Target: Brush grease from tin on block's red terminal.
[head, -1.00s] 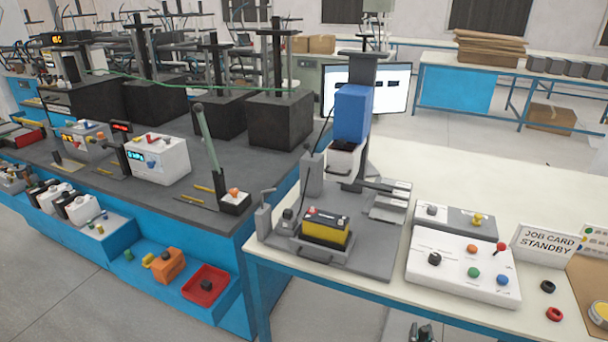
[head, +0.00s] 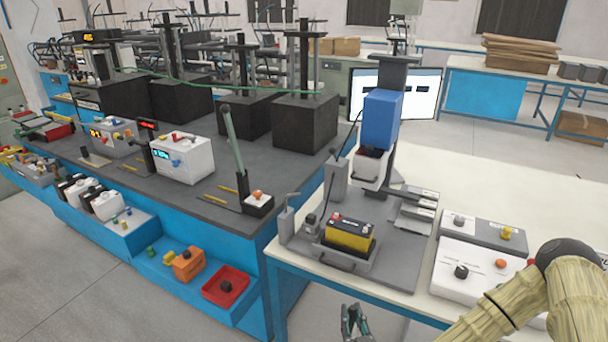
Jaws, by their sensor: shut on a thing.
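The block is a black and yellow battery (head: 349,236) sitting upright in a grey holder on the bench fixture. Its red terminal (head: 337,216) shows at the left end of its top. My gripper (head: 355,322) is at the bottom edge, in front of and below the bench edge, apart from the block. It is shut on the brush, though the brush is too small and cut off to make out clearly. The grease tin is not visible now; my arm covers part of the right side.
A blue press head (head: 382,118) stands above and behind the block. A lever post (head: 334,180) stands close behind it. A white control box (head: 470,272) is to the right, partly behind my arm. A red tray (head: 225,287) lies on the left lower shelf.

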